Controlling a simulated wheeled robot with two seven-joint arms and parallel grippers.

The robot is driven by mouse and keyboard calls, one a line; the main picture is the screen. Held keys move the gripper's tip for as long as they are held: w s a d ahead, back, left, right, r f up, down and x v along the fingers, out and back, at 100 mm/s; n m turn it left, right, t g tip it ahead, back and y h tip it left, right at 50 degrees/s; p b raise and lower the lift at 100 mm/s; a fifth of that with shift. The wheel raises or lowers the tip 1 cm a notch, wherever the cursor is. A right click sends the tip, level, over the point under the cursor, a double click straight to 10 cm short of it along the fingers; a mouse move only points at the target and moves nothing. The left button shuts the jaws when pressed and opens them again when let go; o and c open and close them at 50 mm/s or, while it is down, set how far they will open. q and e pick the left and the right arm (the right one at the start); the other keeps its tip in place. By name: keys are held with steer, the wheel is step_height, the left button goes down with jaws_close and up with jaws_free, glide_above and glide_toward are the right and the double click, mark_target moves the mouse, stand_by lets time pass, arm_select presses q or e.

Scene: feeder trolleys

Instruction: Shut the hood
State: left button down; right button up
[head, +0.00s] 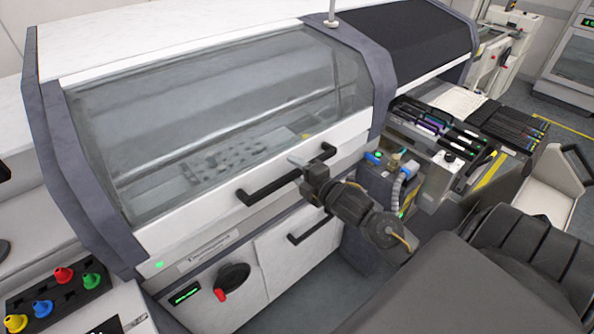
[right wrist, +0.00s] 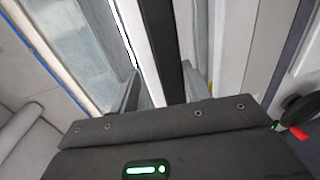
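The hood (head: 225,110) is a curved, see-through cover with a white lower front rim, and it covers the machine's front. Its black bar handle (head: 270,188) runs along that rim. The hood looks down, but I cannot tell whether its rim is fully seated. My right gripper (head: 306,167) is at the right part of the handle. In the right wrist view, the black handle bar (right wrist: 164,45) passes between the two fingers of the right gripper (right wrist: 165,88), which look apart with a gap beside the bar. My left gripper is not in view.
Below the hood are a second black handle (head: 309,226) and a dark knob with a red tip (head: 232,280). A panel of coloured knobs (head: 55,295) is at lower left. A feeder trolley (head: 455,140) stands to the right, close to my right arm.

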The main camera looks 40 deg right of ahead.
steer(key=s+r+b, duration=0.1)
steer(key=s, duration=0.9)
steer(key=shift+s+d+r, duration=0.3)
steer(key=shift+s+r, duration=0.05)
steer(key=shift+r, duration=0.05)
